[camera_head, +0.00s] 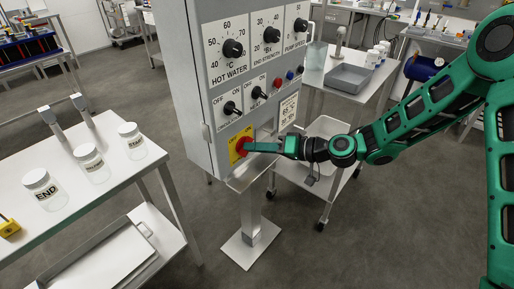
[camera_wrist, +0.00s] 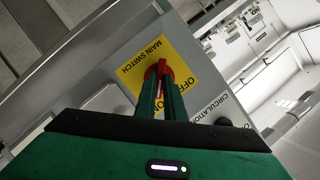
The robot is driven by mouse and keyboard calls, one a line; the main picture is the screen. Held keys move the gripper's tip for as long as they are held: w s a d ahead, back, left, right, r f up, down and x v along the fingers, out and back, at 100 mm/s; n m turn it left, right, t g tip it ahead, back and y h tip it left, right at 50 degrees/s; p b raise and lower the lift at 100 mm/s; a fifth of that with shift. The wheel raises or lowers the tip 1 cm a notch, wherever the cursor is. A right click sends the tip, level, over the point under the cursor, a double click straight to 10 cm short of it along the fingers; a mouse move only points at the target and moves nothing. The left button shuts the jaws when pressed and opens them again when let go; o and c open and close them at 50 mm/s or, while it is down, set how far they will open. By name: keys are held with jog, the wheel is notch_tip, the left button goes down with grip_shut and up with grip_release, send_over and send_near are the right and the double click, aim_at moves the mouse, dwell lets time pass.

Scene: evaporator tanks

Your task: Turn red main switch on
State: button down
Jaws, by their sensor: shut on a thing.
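The red main switch (camera_wrist: 160,67) is a rotary knob on a yellow plate (camera_wrist: 172,48) marked MAIN SWITCH, OFF and ON. In the head view the red switch (camera_head: 242,145) sits low on the left of the grey control panel's front, partly hidden by my fingers. My gripper (camera_head: 254,147) reaches in from the right, with its green fingers at the knob. In the wrist view my gripper (camera_wrist: 160,86) has its two fingers close together on the red knob, one on each side. The fingers cover part of the plate's lettering.
The grey control panel (camera_head: 205,100) stands on a post (camera_head: 250,210) and carries black knobs, toggles and small buttons. A white table (camera_head: 110,170) with labelled jars is at left. A trolley (camera_head: 330,130) stands behind my arm. The floor at right front is clear.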

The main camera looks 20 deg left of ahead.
jog(key=shift+w+d+f, duration=0.1)
jog(key=shift+w, duration=0.05)
jog(key=c, duration=1.8)
grip_release()
jog(key=shift+c, duration=0.2)
jog(key=v, duration=1)
jog(key=shift+d, duration=0.35)
